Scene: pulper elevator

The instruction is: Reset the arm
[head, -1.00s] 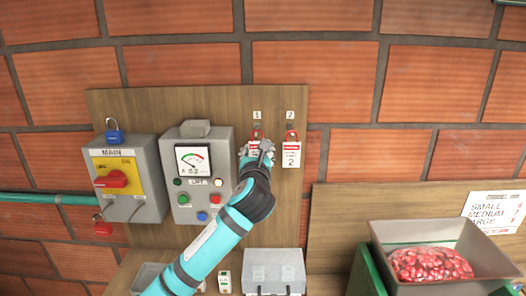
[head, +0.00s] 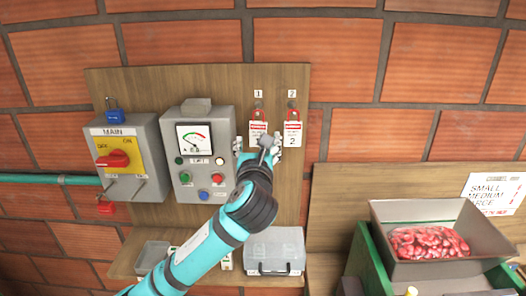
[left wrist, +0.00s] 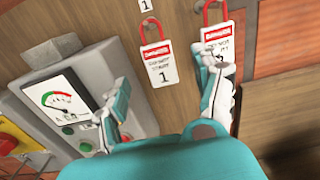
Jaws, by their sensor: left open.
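My left arm comes in from the lower left in the head view. Its gripper (head: 258,148) is open and empty, just below and in front of the two hanging tags. In the left wrist view the gripper's fingers (left wrist: 170,105) are spread apart, with tag 1 (left wrist: 160,65) showing between and beyond them. The right finger overlaps the lower part of tag 2 (left wrist: 216,36); I cannot tell if it touches. Both tags hang on red padlocks under labels 1 and 2. My right gripper is not in view.
Left of the gripper are a grey meter box (head: 205,150) with buttons and the MAIN switch box (head: 125,190) with a red handle and blue padlock. Below is a clear-lidded box (head: 274,246) on a shelf. At right, a hopper (head: 385,238) holds red berries.

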